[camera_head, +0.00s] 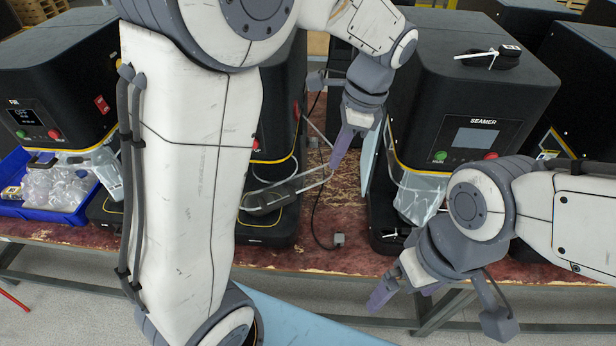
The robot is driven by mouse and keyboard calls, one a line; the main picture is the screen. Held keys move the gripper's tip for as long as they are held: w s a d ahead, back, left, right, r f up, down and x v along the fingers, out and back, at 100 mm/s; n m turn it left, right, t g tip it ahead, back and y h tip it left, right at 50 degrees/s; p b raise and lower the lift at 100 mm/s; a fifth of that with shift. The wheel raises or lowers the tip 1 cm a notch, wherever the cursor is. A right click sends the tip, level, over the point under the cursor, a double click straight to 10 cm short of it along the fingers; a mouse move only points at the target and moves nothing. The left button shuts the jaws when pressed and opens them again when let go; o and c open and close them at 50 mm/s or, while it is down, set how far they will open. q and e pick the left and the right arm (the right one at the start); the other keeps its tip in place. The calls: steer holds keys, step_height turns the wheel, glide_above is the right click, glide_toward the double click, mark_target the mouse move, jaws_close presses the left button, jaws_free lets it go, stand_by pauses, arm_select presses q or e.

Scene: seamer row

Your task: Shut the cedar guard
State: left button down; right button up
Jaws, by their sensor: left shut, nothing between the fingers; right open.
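No cedar label is readable. The middle black machine (276,130) is largely hidden behind my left arm. A grey guard-like frame (290,190) with thin rods stands out from its front, low over the table. My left gripper (337,160) is shut and empty, its tips close to the frame's right end; I cannot tell whether they touch. The right black machine (440,100) reads SEAMER, and a pale blue panel (372,155) stands edge-on at its left side. My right gripper (406,294) is open and empty, in front of that machine near the table's front edge.
A left machine (50,75) carries a label that looks like FIR. A blue tray (75,212) of clear bags stands before it. Black glasses or a strap with a tag (490,56) lies on the right machine. A cable and small block (339,240) lie on the red-brown table (350,262).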

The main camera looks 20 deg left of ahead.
arm_select(q)
steer(key=s+a+f+p, duration=0.2)
steer(key=a+f, duration=0.3)
steer(key=f, duration=0.5)
steer(key=shift+s+a+p, duration=0.15)
steer(key=shift+a+p, duration=0.15)
steer(key=shift+p, duration=0.4)
arm_select(e)
step_height(320, 180, up, 4)
steer(key=shift+f, duration=0.25)
